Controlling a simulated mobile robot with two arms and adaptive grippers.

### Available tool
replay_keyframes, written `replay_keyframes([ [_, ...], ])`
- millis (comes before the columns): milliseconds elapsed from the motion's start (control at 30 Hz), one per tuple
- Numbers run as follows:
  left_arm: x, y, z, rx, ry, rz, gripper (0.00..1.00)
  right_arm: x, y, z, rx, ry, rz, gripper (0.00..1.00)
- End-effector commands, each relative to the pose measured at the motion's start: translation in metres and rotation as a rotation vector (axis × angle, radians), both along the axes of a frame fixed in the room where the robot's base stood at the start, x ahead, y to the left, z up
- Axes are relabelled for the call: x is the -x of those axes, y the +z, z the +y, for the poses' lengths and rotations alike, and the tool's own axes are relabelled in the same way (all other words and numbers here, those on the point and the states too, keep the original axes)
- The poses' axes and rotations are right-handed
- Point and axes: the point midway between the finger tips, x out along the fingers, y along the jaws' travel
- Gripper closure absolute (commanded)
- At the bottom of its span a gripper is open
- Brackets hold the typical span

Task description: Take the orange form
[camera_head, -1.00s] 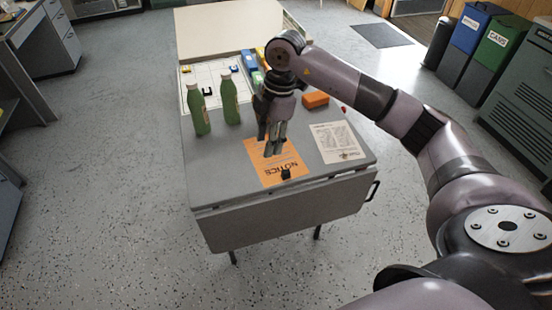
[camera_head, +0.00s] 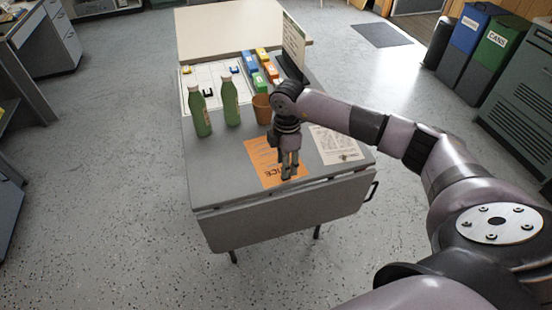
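The orange form (camera_head: 259,162) lies flat near the front edge of the grey table (camera_head: 215,185). Large dark lettering shows on it, partly covered. My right gripper (camera_head: 289,177) points down over the form's right front part. Its two fingers look slightly apart, with nothing visible held between them. The small black piece on the form's front right is hidden behind the fingers. I cannot tell whether the fingertips touch it. My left gripper is out of view.
A white printed sheet (camera_head: 338,146) lies right of the form, partly behind my arm. Two green bottles (camera_head: 230,104) and a brown cup (camera_head: 262,109) stand behind it. Colored boxes (camera_head: 259,82) and an upright sign (camera_head: 293,42) stand farther back. The table's left front is clear.

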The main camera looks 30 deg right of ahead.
Motion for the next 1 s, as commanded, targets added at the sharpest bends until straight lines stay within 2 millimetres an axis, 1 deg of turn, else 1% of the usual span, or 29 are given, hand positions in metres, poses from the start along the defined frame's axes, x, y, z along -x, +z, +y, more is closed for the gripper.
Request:
replay_keyframes([
  [167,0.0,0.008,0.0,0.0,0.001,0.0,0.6,-0.006,-0.025,0.003,-0.001,0.0,0.005,0.62],
  [300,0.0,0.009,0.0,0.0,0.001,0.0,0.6,-0.006,-0.043,0.002,0.001,0.001,0.004,0.62],
  [400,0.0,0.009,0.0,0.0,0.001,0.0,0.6,-0.006,-0.048,0.002,0.001,0.001,0.002,0.62],
  [600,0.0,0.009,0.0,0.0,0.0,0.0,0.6,-0.007,-0.048,0.002,0.001,0.001,0.001,0.62],
  [1000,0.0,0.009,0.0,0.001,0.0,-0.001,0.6,-0.007,-0.048,0.002,0.001,0.001,0.001,0.88],
])
